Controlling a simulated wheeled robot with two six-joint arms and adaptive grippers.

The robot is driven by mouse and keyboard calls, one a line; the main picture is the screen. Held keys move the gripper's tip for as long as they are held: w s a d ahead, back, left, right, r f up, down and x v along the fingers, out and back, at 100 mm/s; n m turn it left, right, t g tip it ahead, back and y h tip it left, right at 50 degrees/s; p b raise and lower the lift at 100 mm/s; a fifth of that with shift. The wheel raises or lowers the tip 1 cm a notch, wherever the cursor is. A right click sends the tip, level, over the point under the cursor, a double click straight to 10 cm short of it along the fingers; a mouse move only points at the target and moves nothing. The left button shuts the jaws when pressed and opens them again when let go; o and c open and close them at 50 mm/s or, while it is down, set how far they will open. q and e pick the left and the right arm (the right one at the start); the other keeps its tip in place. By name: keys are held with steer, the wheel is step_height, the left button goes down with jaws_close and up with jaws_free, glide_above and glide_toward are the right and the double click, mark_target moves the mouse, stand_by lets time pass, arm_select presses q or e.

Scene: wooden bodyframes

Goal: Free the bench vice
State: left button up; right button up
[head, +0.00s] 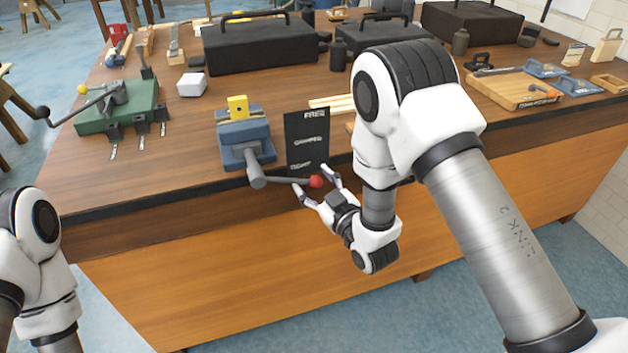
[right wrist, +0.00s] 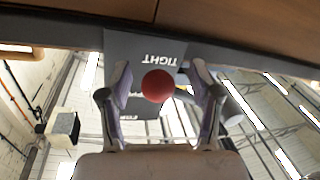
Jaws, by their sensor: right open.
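The blue-grey bench vice (head: 243,150) sits at the table's front edge, with a yellow block (head: 237,106) in its jaws. Its grey handle (head: 284,181) points right and ends in a red knob (head: 316,182). A black board (head: 306,135) beside the vice reads FREE, GRIPPED and TIGHT from top to bottom; the handle lies near the TIGHT end. My right gripper (head: 313,178) is open, its fingers on either side of the red knob. In the right wrist view the knob (right wrist: 158,87) shows between the spread fingers, with gaps at both sides. My left gripper is out of view.
A green-based tool (head: 115,108) with a yellow-knobbed lever stands at the left. Black cases (head: 260,47) and a white block (head: 192,84) stand behind the vice. A wooden board (head: 508,90) lies at the right.

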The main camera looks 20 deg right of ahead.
steer(key=shift+a+r, duration=0.1)
steer(key=shift+c, duration=1.3)
jaws_close()
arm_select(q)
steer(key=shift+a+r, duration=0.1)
arm_select(e)
steer(key=shift+r, duration=0.15)
